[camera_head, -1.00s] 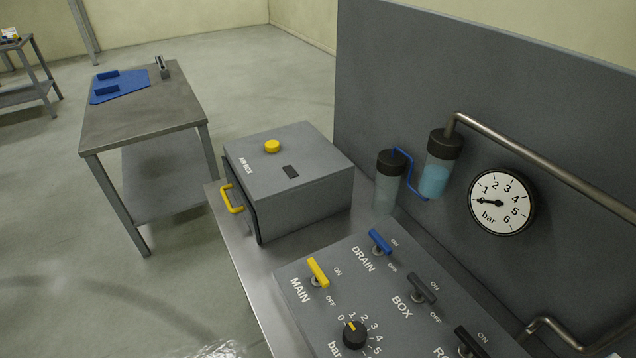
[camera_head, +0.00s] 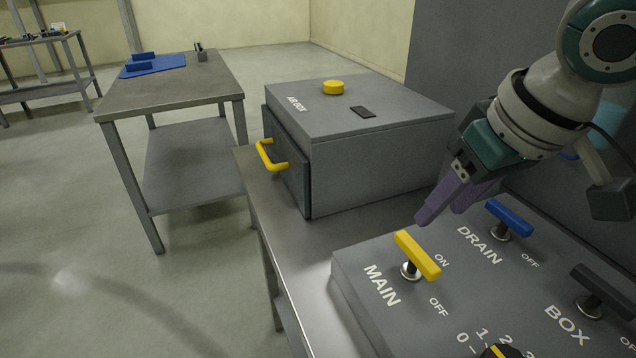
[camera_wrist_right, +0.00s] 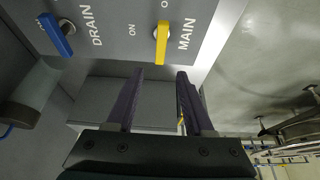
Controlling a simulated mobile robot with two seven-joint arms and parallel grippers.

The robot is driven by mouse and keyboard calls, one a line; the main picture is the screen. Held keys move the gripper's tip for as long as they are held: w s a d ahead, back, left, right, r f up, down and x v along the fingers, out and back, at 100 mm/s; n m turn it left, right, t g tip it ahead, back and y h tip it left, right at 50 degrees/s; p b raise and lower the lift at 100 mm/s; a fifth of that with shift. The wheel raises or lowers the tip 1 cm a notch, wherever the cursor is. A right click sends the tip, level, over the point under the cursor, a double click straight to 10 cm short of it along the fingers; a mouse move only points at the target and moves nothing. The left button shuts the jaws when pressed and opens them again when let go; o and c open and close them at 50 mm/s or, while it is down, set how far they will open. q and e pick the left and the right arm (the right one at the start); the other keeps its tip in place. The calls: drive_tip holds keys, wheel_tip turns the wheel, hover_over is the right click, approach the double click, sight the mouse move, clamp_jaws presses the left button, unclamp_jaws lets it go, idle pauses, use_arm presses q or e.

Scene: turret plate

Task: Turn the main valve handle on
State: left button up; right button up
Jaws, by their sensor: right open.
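The main valve handle (camera_head: 417,254) is a yellow bar on a short metal stem, beside the MAIN label on the grey panel (camera_head: 350,275). In the head view the bar slants from upper left to lower right, with ON and OFF printed to its right. My right gripper (camera_head: 440,208) has purple fingers and hovers just behind the handle, apart from it. In the right wrist view the handle (camera_wrist_right: 161,42) lies just beyond the open, empty fingertips (camera_wrist_right: 160,73), roughly in line with the gap between them. My left gripper is not in view.
The blue DRAIN handle (camera_head: 509,217) and dark BOX handle (camera_head: 603,290) stand to the right on the panel. The grey air box (camera_head: 380,165), with a yellow door handle (camera_head: 268,156), stands behind. A side table (camera_head: 165,85) is at left.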

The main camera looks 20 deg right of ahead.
sight(412, 243)
drive_tip(key=b+x, duration=0.1)
drive_tip(key=x, duration=0.8)
drive_tip(key=shift+s+f, duration=0.1)
drive_tip(key=shift+f, duration=0.05)
clamp_jaws()
